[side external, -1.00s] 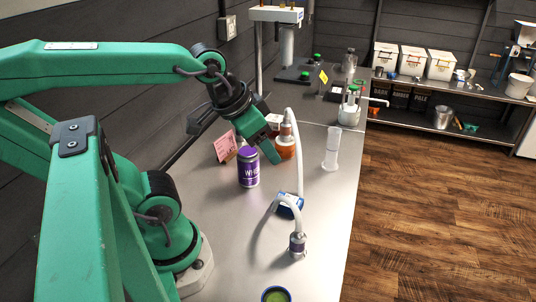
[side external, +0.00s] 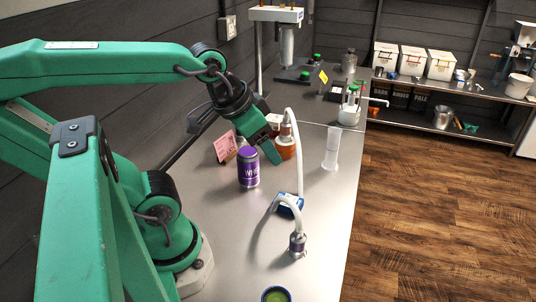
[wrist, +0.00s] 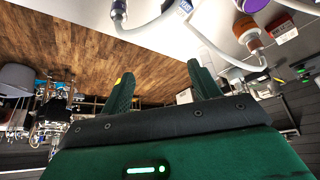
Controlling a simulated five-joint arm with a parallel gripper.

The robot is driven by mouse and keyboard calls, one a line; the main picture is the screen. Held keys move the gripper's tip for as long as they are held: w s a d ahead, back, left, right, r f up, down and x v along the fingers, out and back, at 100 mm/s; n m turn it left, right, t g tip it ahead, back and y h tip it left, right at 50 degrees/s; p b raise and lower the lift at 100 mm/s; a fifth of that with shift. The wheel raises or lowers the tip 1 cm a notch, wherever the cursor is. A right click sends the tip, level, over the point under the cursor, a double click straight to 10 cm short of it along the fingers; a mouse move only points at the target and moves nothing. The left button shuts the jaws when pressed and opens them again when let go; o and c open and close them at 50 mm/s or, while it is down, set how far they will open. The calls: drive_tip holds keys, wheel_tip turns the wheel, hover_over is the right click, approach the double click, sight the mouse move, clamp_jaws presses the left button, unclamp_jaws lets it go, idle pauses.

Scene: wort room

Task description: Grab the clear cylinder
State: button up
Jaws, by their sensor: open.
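The clear cylinder (side external: 331,150) stands upright on the steel bench, near its right edge, in the side external view. My gripper (side external: 275,156) is above the bench to the left of the cylinder, apart from it, with a brown bottle and a purple can close by. In the wrist view my gripper's two green fingers (wrist: 161,72) are spread with nothing between them. A pale shape beside the right finger there may be the cylinder, but I cannot tell for sure.
A purple-lidded can (side external: 248,170) and an orange-brown bottle (side external: 287,152) with a white hose stand near my gripper. The bench around the cylinder is clear.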

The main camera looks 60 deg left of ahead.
drive_tip(key=shift+w, duration=0.15)
drive_tip(key=m+g, duration=0.3)
drive_tip(key=g, duration=0.1)
hover_over(334, 131)
drive_tip(key=s+d, duration=0.7)
wheel_tip(334, 131, down, 3)
drive_tip(key=w+a+f+g, duration=0.1)
drive_tip(key=w+a+f, duration=0.4)
drive_tip(key=f, duration=0.3)
drive_tip(key=shift+w+a+f+m, duration=0.15)
drive_tip(key=shift+w+a+m, duration=0.15)
drive_tip(key=shift+w+m, duration=0.15)
drive_tip(key=shift+f, duration=0.1)
drive_tip(key=shift+f, duration=1.2)
drive_tip(key=shift+f, duration=0.1)
